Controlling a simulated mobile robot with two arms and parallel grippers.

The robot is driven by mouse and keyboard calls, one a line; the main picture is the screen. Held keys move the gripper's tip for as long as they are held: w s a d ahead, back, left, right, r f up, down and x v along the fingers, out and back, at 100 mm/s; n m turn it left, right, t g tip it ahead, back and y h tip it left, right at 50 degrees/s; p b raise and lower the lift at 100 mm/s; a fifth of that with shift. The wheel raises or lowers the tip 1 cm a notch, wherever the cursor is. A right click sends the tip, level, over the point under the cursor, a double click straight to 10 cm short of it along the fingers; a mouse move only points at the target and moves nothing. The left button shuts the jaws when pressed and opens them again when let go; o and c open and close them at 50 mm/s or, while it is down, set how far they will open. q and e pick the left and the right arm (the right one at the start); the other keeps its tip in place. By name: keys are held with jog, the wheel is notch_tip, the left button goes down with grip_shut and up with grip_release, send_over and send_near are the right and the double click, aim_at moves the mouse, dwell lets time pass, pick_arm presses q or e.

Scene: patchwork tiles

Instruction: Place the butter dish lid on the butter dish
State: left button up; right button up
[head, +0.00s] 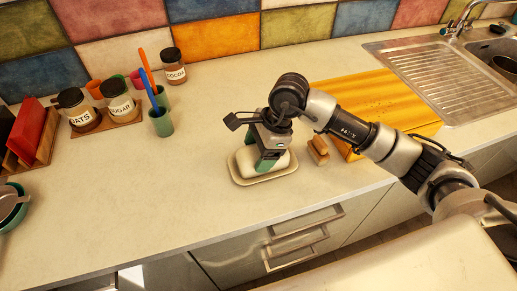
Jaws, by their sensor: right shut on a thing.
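The butter dish (241,181) is a shallow cream tray on the counter, near the middle of the head view. The white, rounded butter dish lid (246,159) is over it, inside the outline of the dish rim. My right gripper (272,162) points down from above and is shut on the lid, with green fingertips against it. The gripper hides part of the lid. I cannot tell whether the lid rests on the dish or is slightly above it. My left gripper is not in view.
A wooden board (390,95) and a small brown item (318,150) are right of the dish. A sink (445,65) is at far right. Jars (117,100) and a green cup with utensils (161,124) stand back left. The counter left of the dish is clear.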

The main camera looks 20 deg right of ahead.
jog(key=o, duration=0.6)
jog(key=shift+f, duration=0.15)
jog(key=o, duration=0.4)
jog(key=shift+o, duration=0.2)
jog(key=shift+r, duration=0.25)
jog(key=shift+d+r, duration=0.15)
jog(key=shift+r, duration=0.1)
jog(key=b+v, duration=0.2)
jog(key=v, duration=0.9)
jog(key=shift+r, duration=0.15)
jog(key=shift+d, duration=0.1)
